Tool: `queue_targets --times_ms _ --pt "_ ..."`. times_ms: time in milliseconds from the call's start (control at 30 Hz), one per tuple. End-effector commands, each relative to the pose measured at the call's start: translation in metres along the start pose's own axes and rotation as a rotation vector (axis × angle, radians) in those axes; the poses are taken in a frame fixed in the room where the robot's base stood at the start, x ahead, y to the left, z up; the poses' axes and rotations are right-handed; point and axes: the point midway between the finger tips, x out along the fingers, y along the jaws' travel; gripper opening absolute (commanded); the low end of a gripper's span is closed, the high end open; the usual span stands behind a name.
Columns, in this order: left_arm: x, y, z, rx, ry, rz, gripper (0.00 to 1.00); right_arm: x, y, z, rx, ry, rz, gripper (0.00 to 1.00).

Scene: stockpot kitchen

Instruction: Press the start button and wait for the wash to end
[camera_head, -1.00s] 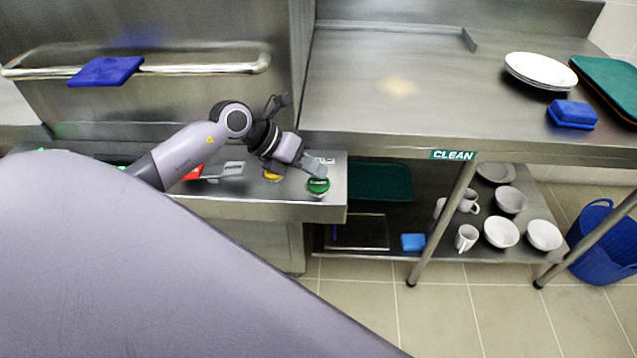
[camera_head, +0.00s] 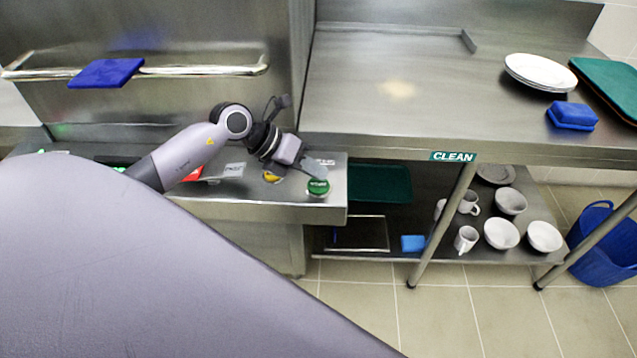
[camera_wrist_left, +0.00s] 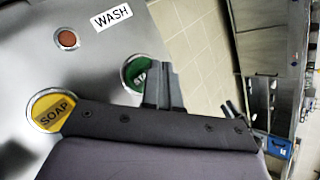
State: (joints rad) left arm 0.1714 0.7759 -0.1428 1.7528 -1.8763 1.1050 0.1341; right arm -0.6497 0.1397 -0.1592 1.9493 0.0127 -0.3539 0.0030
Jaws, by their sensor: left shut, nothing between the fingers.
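The green start button (camera_head: 317,187) sits in a metal ring at the right end of the steel control ledge (camera_head: 262,212). My left gripper (camera_head: 318,168) is shut and empty, just above and behind the button in the head view. In the left wrist view its fingers (camera_wrist_left: 163,88) are beside the green button (camera_wrist_left: 137,72), partly covering its ring; I cannot tell whether they touch. A WASH label (camera_wrist_left: 111,18) and a dull red-brown round lamp (camera_wrist_left: 68,39) are close by. My right gripper is out of view.
A yellow SOAP button (camera_wrist_left: 52,110) is beside the green one, and a red part (camera_head: 194,174) lies further left. The washer's bar handle (camera_head: 205,69) holds a blue pad (camera_head: 106,72). The CLEAN table (camera_head: 400,90) adjoins at right, mostly clear.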

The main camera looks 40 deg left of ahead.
Motion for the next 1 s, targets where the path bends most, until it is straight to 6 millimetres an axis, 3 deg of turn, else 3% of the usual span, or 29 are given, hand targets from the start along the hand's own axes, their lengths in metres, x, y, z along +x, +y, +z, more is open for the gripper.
queue_targets --times_ms 1000 --pt "0.0061 0.0048 -0.0045 0.0 0.0 0.0 0.0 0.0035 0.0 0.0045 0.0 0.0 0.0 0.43"
